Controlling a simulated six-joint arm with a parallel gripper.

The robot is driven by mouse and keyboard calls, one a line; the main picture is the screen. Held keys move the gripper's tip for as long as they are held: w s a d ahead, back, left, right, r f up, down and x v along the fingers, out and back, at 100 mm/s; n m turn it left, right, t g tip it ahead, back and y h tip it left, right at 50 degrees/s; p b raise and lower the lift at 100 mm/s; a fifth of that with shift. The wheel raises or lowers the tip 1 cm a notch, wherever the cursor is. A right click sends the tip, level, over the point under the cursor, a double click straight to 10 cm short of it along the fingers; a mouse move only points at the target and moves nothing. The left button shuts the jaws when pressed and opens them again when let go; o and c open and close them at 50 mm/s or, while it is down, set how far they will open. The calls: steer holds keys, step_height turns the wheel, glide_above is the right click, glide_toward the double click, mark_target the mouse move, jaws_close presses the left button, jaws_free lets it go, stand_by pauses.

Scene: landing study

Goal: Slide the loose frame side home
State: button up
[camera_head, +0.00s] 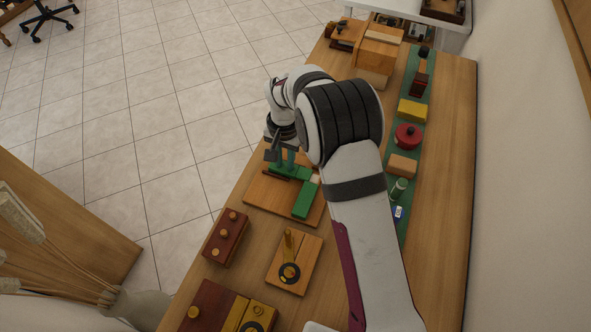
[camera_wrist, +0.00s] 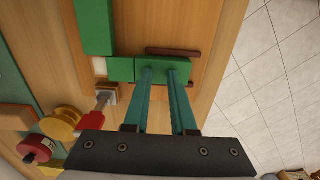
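A frame of green bars lies on a wooden board (camera_head: 260,193). One long green bar (camera_head: 306,200) also shows at the top left of the wrist view (camera_wrist: 95,25). A shorter green piece (camera_wrist: 121,69) lies at a right angle to it, and a darker green piece (camera_wrist: 184,68) continues its line to the right, with a visible seam between them. Dark red rails flank the darker piece, one above (camera_wrist: 172,51) and one below. My gripper (camera_wrist: 160,70) has its teal fingers pointing down at the darker piece, their tips a little apart. Whether they hold part of it is unclear.
A green strip (camera_head: 412,128) along the right carries a yellow block (camera_head: 412,110), a red round part (camera_head: 408,136) and other items. A dark red block (camera_head: 226,236) and a wooden block with a peg (camera_head: 294,262) stand in front. My arm hides part of the bench.

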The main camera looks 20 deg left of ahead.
mark_target(300, 172)
steer(key=shift+d+f, duration=0.5)
steer(key=shift+f, duration=0.3)
jaws_close()
steer(key=shift+d, duration=1.5)
steer(key=o, duration=0.7)
jaws_free()
steer(key=shift+a+r, duration=0.15)
steer(key=shift+r, duration=1.15)
steer(key=shift+a+r, duration=0.1)
steer(key=shift+r, duration=1.2)
